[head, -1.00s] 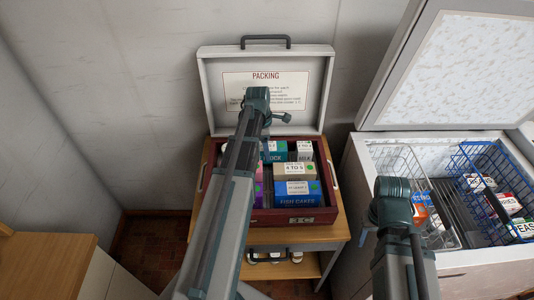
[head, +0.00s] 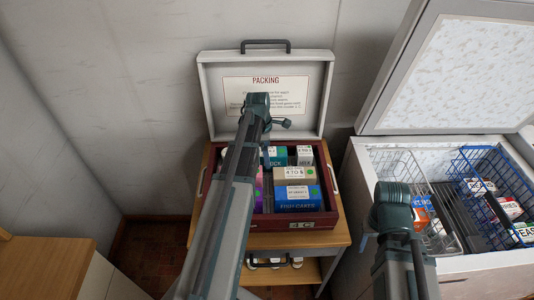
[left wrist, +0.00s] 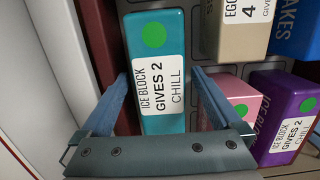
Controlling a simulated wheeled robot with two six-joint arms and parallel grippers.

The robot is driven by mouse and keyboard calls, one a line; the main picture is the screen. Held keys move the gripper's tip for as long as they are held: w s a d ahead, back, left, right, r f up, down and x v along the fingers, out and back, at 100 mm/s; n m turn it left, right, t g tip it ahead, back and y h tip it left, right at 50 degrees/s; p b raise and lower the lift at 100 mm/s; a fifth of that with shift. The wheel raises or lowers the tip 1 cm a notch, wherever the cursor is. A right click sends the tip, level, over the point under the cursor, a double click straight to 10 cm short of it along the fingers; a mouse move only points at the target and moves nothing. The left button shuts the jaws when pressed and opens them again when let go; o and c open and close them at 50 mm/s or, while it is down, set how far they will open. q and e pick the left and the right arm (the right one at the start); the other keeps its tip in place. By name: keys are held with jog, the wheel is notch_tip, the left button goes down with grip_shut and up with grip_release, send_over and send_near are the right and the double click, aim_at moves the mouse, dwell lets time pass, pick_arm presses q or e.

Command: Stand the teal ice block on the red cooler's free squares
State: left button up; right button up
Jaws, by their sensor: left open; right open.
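The teal ice block (left wrist: 155,60), with a green dot and a label reading "ICE BLOCK GIVES 2 CHILL", is inside the red cooler (head: 333,195). In the head view the block (head: 280,154) shows partly, near the back wall. My left gripper (left wrist: 163,78) is open, with one finger on each side of the block's near end; I cannot tell whether they touch it. In the head view my left arm hides the cooler's left part. Grey squares (left wrist: 230,70) show bare right of the block. My right gripper (head: 364,242) is mostly hidden behind its wrist, near the freezer.
In the cooler are a pink block (left wrist: 225,92), a purple ice block (left wrist: 285,120), a beige egg box (head: 294,173) and blue fish cakes (head: 297,204). The cooler's open lid (head: 310,75) stands behind. An open freezer (head: 480,266) with wire baskets (head: 490,160) is on the right.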

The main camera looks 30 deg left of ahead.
pick_arm(q)
notch_tip(320, 180, up, 12)
jog(key=a+p, duration=0.1)
jog(key=p, duration=1.1)
jog(key=shift+s, duration=0.35)
jog(key=shift+a, duration=0.1)
jog(key=s+d+m, duration=0.5)
jog(key=d+m, duration=0.4)
jog(key=d, duration=0.1)
jog(key=s+d+m+y, duration=0.1)
jog(key=s+d+m, duration=0.4)
jog(key=d+m, duration=0.4)
jog(key=s+d+m+g+y, duration=0.1)
jog(key=s+d+m, duration=0.4)
jog(key=d+m, duration=0.5)
jog(key=d, duration=0.2)
jog(key=shift+s+d, duration=0.35)
jog(key=shift+s, duration=0.05)
